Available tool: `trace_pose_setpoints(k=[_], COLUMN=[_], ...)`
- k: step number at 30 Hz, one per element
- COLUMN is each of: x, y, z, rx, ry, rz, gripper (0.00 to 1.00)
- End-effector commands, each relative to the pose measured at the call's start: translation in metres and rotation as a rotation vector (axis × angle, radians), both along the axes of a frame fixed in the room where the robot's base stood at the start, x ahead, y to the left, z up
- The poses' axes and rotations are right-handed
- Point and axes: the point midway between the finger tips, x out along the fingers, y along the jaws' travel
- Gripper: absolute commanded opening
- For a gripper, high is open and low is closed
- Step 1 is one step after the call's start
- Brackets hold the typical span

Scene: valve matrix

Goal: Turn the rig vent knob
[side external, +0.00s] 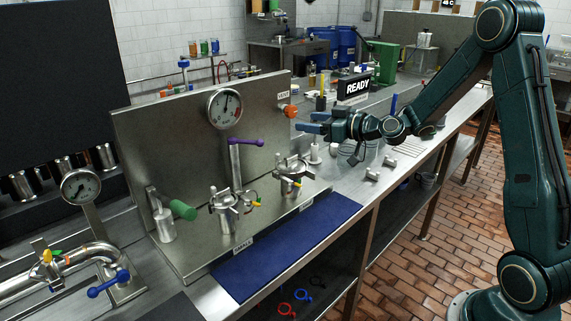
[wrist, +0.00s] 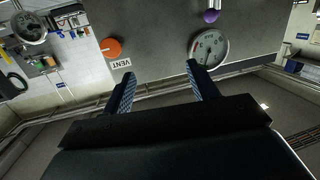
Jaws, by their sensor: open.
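The vent knob (side external: 290,111) is an orange knob at the right end of the upright steel panel (side external: 150,135), beside a small VENT label (side external: 284,96). In the wrist view the orange knob (wrist: 111,48) is at the upper left, above the VENT label (wrist: 121,63). My gripper (side external: 304,123) is just right of the knob in the side view, its blue fingers pointing at the panel. In the wrist view my gripper (wrist: 159,72) has its fingers spread apart with nothing between them. The knob lies outside the left finger and appears untouched.
A round gauge (side external: 225,108) is on the panel; it also shows in the wrist view (wrist: 209,47). A purple-handled valve (side external: 240,142) and steel clamp fittings (side external: 222,203) stand in front of it. A blue mat (side external: 290,250) lies bare along the bench front.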

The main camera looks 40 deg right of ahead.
Motion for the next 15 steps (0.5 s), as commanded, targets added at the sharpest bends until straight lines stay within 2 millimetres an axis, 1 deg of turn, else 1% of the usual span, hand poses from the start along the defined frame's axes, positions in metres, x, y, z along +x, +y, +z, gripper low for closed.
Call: trace_pose_setpoints(k=[1, 3, 7, 10, 15], x=[0.004, 0.007, 0.01, 0.01, 0.011], y=[-0.014, -0.031, -0.056, -0.067, -0.073], z=[-0.008, -0.014, -0.023, -0.027, -0.028], rx=[0.015, 0.03, 0.048, 0.056, 0.06], ry=[-0.018, -0.051, -0.094, -0.112, -0.124], rz=[-0.034, -0.078, -0.146, -0.177, -0.195], gripper=[0.59, 0.59, 0.59, 0.59, 0.59])
